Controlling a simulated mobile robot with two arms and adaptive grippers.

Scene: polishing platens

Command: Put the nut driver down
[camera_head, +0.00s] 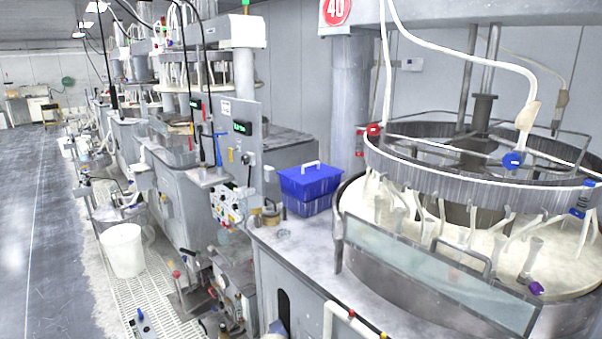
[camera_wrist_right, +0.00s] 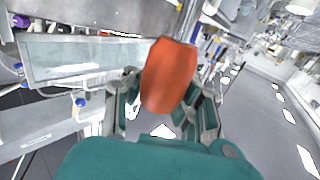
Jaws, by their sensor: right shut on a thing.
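The nut driver (camera_wrist_right: 168,75) shows in the right wrist view, with a thick orange handle and a grey metal shaft running up out of the top of the picture. My right gripper (camera_wrist_right: 165,108) has its dark green fingers on either side of the handle and is shut on it. The far end of the shaft is out of view. Neither gripper shows in the head view, and my left gripper is in no view.
In the head view, a grey bench top (camera_head: 300,254) has bare room in front of a blue lidded box (camera_head: 309,184). A large round polishing machine (camera_head: 470,190) with a clear guard panel (camera_head: 430,268) stands at right. A white bucket (camera_head: 123,250) stands on the floor at left.

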